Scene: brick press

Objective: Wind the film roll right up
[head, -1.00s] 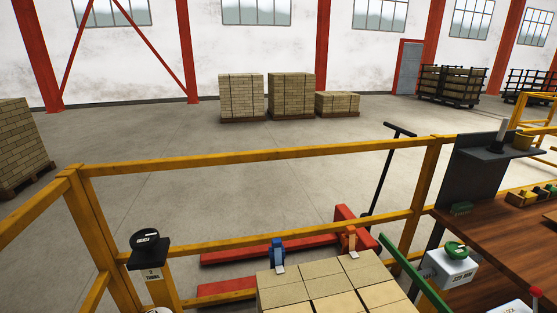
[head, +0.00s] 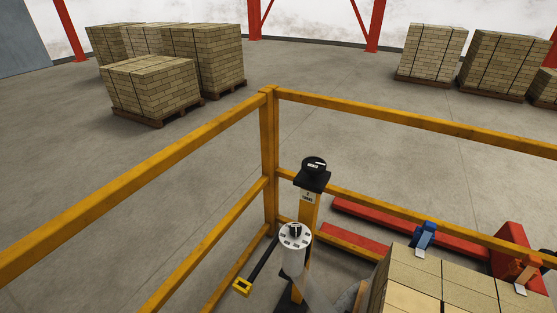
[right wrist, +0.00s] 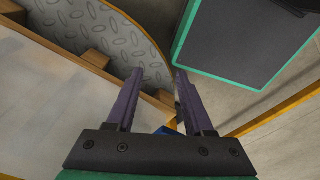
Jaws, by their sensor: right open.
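The film roll (head: 294,262) is a pale upright cylinder beside the yellow post in the head view. Its round white top (head: 295,236) has dark marks and a black knob in the middle. A grey strip of film (head: 318,295) runs from it down and right towards the brick stack; its lower end is cut off. My right gripper (right wrist: 159,75) shows in the right wrist view, with two dark fingers apart and nothing between them. The roll is not in that view. Neither gripper shows in the head view.
A yellow post (head: 308,210) carries a black dial (head: 314,165). A dark arm with a yellow end (head: 243,286) extends beside the roll. A yellow railing (head: 269,150) encloses this corner. The brick stack (head: 440,285) stands at lower right. A curved tread plate (right wrist: 95,35) shows near my right gripper.

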